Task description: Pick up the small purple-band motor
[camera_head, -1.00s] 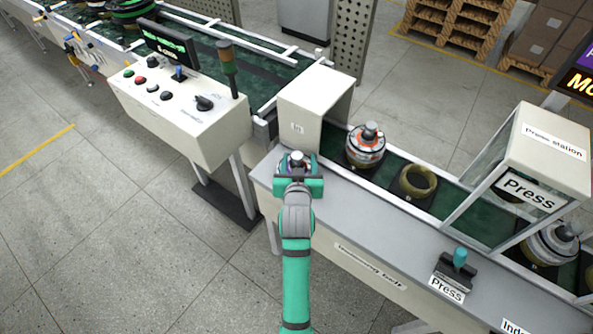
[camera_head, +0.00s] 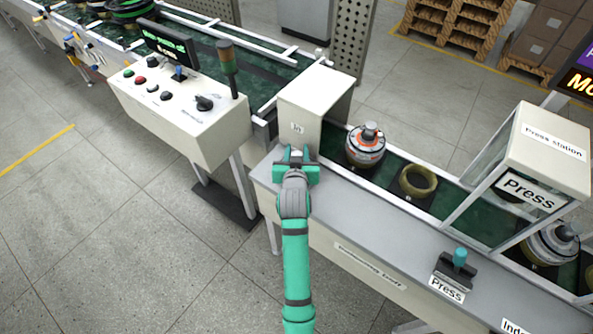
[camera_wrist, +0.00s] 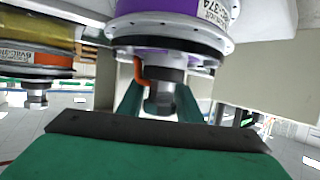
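The purple-band motor (camera_wrist: 170,30) fills the top of the wrist view, which appears upside down. It has a white label, a pale flange and a grey shaft (camera_wrist: 160,98) pointing down the picture. An orange-red wire end shows beside the shaft. My gripper (camera_head: 297,153) is at the near face of the white "In" box in the head view. In the wrist view its green fingers (camera_wrist: 160,104) stand on either side of the shaft, apart, with small gaps visible. The purple motor cannot be made out in the head view.
The "In" box (camera_head: 312,105) stands at the belt's left end. An orange-band motor (camera_head: 366,145) and an empty ring holder (camera_head: 417,181) sit on the belt to its right. The press station (camera_head: 545,150) is farther right. The grey bench top (camera_head: 380,215) is mostly clear.

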